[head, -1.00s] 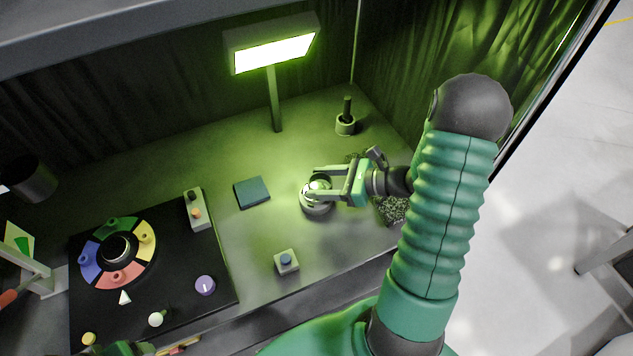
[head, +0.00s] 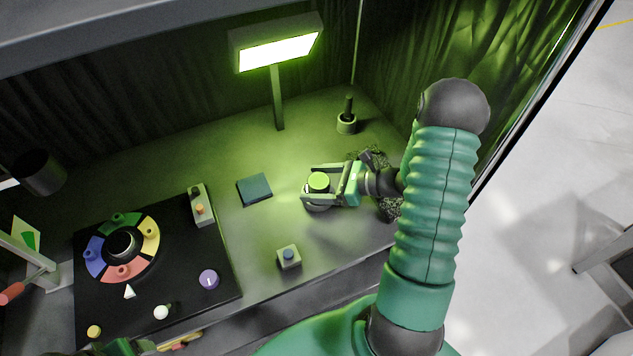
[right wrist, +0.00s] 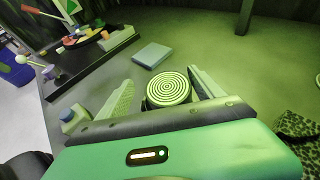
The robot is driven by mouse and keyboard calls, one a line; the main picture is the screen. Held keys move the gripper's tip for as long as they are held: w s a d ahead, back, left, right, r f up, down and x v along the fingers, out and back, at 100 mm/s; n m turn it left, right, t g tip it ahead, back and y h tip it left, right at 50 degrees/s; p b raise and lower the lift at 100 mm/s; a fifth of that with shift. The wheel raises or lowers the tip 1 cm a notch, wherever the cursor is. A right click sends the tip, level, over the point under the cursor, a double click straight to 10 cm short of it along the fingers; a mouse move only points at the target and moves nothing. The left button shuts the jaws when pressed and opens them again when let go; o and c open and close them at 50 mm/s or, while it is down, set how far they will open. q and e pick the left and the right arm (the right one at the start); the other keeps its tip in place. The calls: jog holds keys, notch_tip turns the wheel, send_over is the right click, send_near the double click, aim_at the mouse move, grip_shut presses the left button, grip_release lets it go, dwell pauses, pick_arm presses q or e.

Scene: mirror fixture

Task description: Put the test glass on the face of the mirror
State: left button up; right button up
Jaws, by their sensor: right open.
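A round disc with a bright green face (head: 318,181) sits on a grey round base (head: 318,207) at the middle of the bench. In the right wrist view its face (right wrist: 168,88) shows dark and light concentric rings. I cannot make out the test glass and the mirror as separate pieces. My right gripper (head: 304,185) is open, with one finger on each side of the disc. In the right wrist view its fingers (right wrist: 162,75) stand apart, the right one close to the disc; contact is unclear. My left gripper's jaws are not visible.
A lit lamp panel (head: 280,52) on a post stands behind. A dark square pad (head: 254,189) lies left of the disc, and a blue-button box (head: 288,257) is in front. A black board (head: 170,270) with coloured segments fills the left. A dark post in a cup (head: 346,122) stands behind.

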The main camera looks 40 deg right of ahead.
jog(key=b+v, duration=0.1)
jog(key=v, duration=1.1)
jog(key=shift+d, duration=0.15)
jog(key=shift+f, duration=0.1)
